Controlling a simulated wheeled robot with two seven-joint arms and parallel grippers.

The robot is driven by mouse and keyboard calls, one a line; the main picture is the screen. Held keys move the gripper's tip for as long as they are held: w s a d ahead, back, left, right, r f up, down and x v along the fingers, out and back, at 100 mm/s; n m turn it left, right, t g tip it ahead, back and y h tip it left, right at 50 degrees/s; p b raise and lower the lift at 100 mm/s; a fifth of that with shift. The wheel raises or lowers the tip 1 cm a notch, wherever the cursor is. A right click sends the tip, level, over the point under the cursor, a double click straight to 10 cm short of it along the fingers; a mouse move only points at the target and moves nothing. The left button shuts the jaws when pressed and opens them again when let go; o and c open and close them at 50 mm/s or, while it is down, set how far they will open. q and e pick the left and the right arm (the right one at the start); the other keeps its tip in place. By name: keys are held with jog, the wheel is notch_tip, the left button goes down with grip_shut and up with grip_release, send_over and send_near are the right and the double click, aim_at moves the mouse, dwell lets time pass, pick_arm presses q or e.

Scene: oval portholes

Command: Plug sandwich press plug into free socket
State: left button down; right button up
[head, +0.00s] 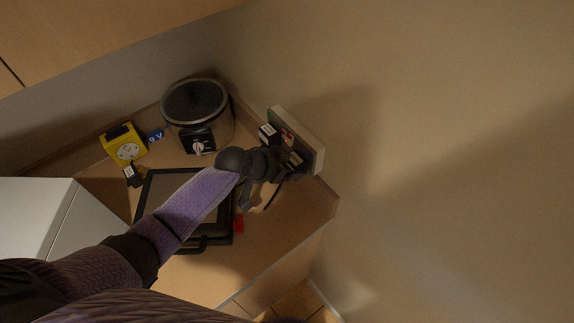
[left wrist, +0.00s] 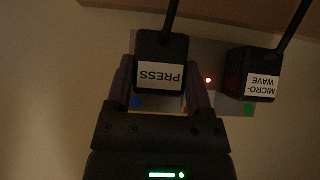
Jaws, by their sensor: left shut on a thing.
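My left gripper (head: 284,168) is shut on the press plug, beside the pale socket panel (head: 312,150) on the right wall. In the left wrist view, the black press plug (left wrist: 152,48), with a white PRESS label, sits between the fingers of my gripper (left wrist: 160,90). It overlaps the panel (left wrist: 205,58); I cannot tell whether it is seated. The black microwave plug (left wrist: 250,75) is at the panel to its right, apart from it. The black sandwich press (head: 143,198) lies on the counter, partly hidden by my left arm. My right gripper is not in view.
A round cooker (head: 197,102) stands at the back of the counter. A yellow box with a round socket (head: 125,148), a blue tag (head: 155,136) and a loose black plug (head: 131,175) are left of it. A white appliance (head: 35,215) fills the left. Free counter shows at front right.

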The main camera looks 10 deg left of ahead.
pick_arm(q)
jog(key=shift+w+d, duration=0.15)
jog(key=shift+w, duration=0.05)
